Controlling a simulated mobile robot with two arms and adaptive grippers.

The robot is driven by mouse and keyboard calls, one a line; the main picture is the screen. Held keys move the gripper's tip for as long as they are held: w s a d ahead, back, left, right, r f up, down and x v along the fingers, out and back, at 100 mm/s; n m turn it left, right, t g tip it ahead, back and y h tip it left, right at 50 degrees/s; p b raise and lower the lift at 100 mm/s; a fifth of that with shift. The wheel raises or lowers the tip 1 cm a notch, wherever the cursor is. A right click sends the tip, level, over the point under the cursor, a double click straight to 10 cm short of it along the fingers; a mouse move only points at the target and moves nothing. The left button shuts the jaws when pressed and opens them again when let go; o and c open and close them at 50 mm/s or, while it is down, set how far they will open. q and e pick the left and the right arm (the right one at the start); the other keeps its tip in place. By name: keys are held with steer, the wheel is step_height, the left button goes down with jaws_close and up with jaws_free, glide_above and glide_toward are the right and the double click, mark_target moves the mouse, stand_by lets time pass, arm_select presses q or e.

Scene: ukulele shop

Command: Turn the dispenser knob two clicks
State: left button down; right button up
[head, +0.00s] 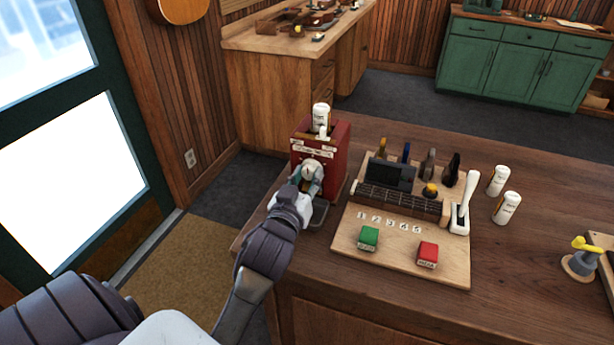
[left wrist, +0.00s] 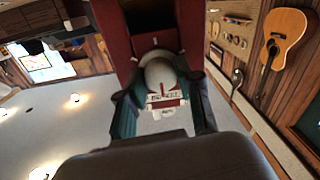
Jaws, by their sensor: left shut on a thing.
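A red dispenser (head: 338,160) stands on the left part of the wooden counter, with a white bottle (head: 320,117) upright in its top. A pale round knob (head: 312,170) is on its front. My left gripper (head: 308,183) reaches it from the front and is shut on the knob, a finger on each side. In the left wrist view the pale knob (left wrist: 158,73) sits between the two dark green fingers (left wrist: 160,115), against the red dispenser body (left wrist: 117,40). The fingers hide part of the knob in the head view. My right gripper is not in view.
Right of the dispenser is a wooden board (head: 385,263) with a fretboard piece, a green button (head: 368,237), a red button (head: 428,254) and a white lever (head: 463,205). Two white bottles (head: 498,180) stand farther right. A small tray (head: 319,214) sits below the knob.

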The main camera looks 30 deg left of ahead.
arm_select(q)
steer(key=shift+r, duration=0.1)
steer(key=m+p, duration=0.2)
steer(key=m, duration=0.2)
steer(key=shift+m, duration=0.4)
steer(key=m+p, duration=0.2)
steer(key=m, duration=0.4)
steer(key=shift+m+p, duration=0.3)
steer(key=shift+p, duration=0.05)
steer(key=m+p, duration=0.1)
steer(key=m, duration=0.5)
steer(key=shift+m+t+h+p, duration=0.3)
steer(key=shift+t+h+p, duration=0.1)
steer(key=m+p, duration=0.1)
steer(key=m, duration=0.5)
steer(key=shift+a+p, duration=0.1)
steer(key=shift+p, duration=0.2)
steer(key=shift+m, duration=0.3)
steer(key=c, duration=0.8)
jaws_free()
steer(key=shift+o, duration=0.2)
